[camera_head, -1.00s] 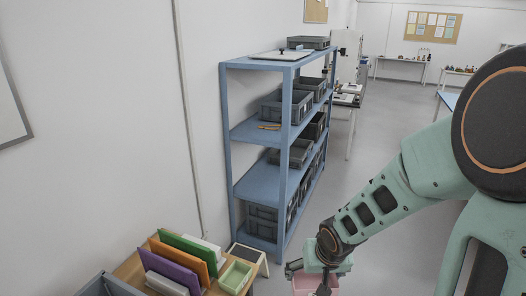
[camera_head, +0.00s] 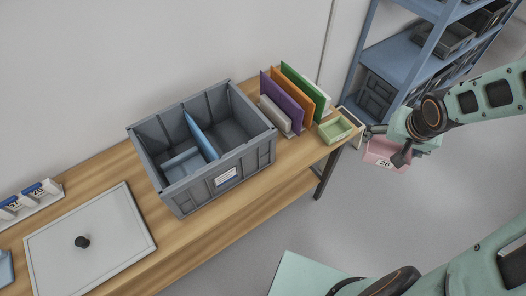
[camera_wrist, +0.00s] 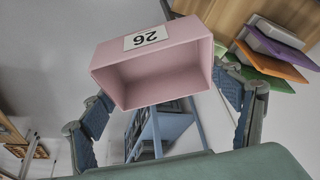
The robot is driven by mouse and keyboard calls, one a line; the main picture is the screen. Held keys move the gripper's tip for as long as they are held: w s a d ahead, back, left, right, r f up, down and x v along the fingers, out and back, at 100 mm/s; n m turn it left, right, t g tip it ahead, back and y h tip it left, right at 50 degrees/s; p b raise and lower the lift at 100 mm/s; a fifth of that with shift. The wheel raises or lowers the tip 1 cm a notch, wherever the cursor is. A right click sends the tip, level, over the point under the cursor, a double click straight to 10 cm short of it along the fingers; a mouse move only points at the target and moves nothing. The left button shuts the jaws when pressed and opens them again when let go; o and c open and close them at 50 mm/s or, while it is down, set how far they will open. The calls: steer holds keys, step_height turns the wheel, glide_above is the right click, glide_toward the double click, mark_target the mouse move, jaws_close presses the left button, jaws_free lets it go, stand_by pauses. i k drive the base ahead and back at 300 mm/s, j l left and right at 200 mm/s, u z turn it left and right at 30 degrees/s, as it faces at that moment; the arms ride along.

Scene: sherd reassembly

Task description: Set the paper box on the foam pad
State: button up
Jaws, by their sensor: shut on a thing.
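The paper box (camera_head: 374,154) is a small pink box with a white label reading 26. My gripper (camera_head: 386,145) is shut on it and holds it in the air, just past the right end of the wooden table. In the wrist view the paper box (camera_wrist: 153,70) sits between my two fingers, its open side toward the camera and its label upside down. I cannot tell which thing is the foam pad; none is clear in these views.
The wooden table (camera_head: 262,180) holds a grey crate (camera_head: 225,178) with a blue divider, upright coloured panels (camera_head: 283,98), a green tray (camera_head: 335,128) and a pale board with a black knob (camera_head: 88,243). A blue shelf (camera_head: 392,58) stands behind my arm.

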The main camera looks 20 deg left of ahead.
mark_target(187, 172)
steer(key=u, duration=1.1)
steer(key=j+u, duration=0.15)
steer(key=u, duration=0.25)
steer(key=j+u, duration=0.1)
steer(key=u, duration=0.35)
steer(key=i+j, duration=0.2)
steer(key=j, duration=0.15)
steer(key=i+j, duration=0.15)
steer(key=j, duration=0.2)
steer(key=i+j, duration=0.2)
steer(key=j, duration=0.15)
